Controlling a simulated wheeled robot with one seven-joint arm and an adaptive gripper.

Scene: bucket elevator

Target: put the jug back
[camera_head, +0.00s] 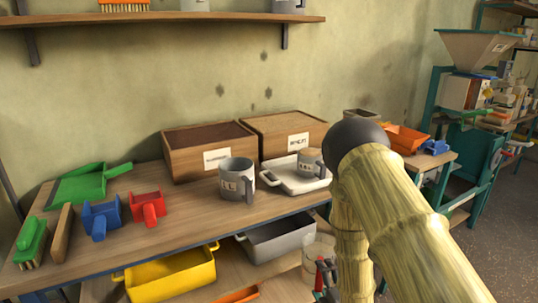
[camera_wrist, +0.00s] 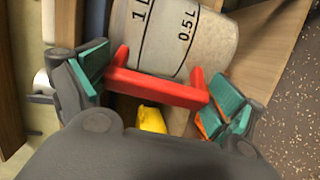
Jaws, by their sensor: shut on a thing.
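The off-white jug (camera_wrist: 185,35) with black 1 L and 0.5 L marks fills the top of the wrist view. Its red handle (camera_wrist: 155,90) lies between the teal finger pads of my gripper (camera_wrist: 160,92), which is shut on it. In the head view a pale jug (camera_head: 318,248) shows low by the bench's front edge, beside my arm, and seems to be the same one. My arm hides part of it, and the gripper is hard to make out there. The jug's base and what is under it are hidden.
On the bench (camera_head: 185,220) stand a grey measuring jug (camera_head: 237,180), a white tray (camera_head: 290,183) holding a smaller grey jug (camera_head: 310,163), wooden boxes (camera_head: 207,152) and coloured scoops (camera_head: 147,207). Yellow (camera_head: 172,275) and grey (camera_head: 280,240) bins sit below. A wall shelf (camera_head: 160,17) hangs above.

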